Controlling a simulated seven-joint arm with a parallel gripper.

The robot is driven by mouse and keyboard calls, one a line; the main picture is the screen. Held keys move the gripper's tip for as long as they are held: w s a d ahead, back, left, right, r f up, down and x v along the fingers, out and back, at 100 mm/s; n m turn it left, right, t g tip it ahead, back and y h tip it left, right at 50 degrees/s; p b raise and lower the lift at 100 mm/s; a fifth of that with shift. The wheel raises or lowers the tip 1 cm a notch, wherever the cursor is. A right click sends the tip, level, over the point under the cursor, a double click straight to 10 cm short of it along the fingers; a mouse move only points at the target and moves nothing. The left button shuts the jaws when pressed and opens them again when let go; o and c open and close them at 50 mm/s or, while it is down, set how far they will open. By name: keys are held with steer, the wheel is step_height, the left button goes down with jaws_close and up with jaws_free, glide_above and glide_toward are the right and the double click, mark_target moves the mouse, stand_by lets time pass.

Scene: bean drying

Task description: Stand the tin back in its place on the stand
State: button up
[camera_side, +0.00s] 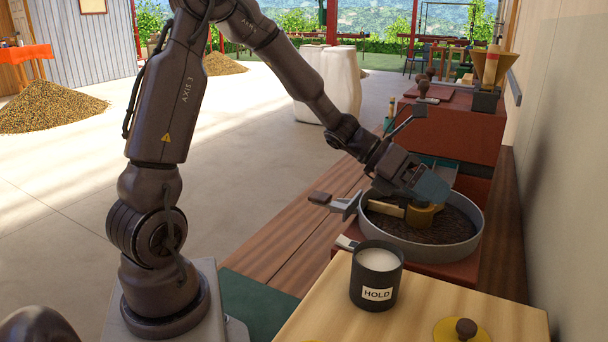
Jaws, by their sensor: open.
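My gripper (430,193) reaches down over the round grey pan (478,238), which holds dark beans. It is open. A round brass-yellow piece (424,216) lies in the pan just under the fingers, and a pale wooden bar (385,208) lies left of it. I cannot tell if the fingers touch the yellow piece. A black cylinder with a white top and a label reading HOLD (375,275) stands upright on the light wooden board (440,300) in front. No thing is plainly marked as the tin or its stand.
A yellow disc with a dark knob (462,330) sits at the board's front edge. A red-brown block (455,130) with a yellow hopper (490,68) stands behind the pan. The wall (560,180) closes off the right. Dark wooden planks (320,235) lie left of the pan.

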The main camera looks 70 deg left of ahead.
steer(key=s+a+r+n+t+y, duration=0.15)
steer(key=s+r+n+y, duration=0.35)
steer(key=n, duration=0.7)
steer(key=s+a+r+n+y, duration=0.3)
steer(key=r+n+y, duration=0.3)
steer(key=n, duration=0.5)
steer(key=s+d+f+n+g+h, duration=0.1)
steer(key=s+d+f+n+g, duration=0.1)
steer(key=s+n, duration=0.5)
steer(key=s+d+f+n+g+h, duration=0.1)
steer(key=s+d+n+g, duration=0.2)
steer(key=s+n, duration=0.5)
steer(key=shift+d+f+h, duration=0.3)
steer(key=shift+d+f, duration=0.05)
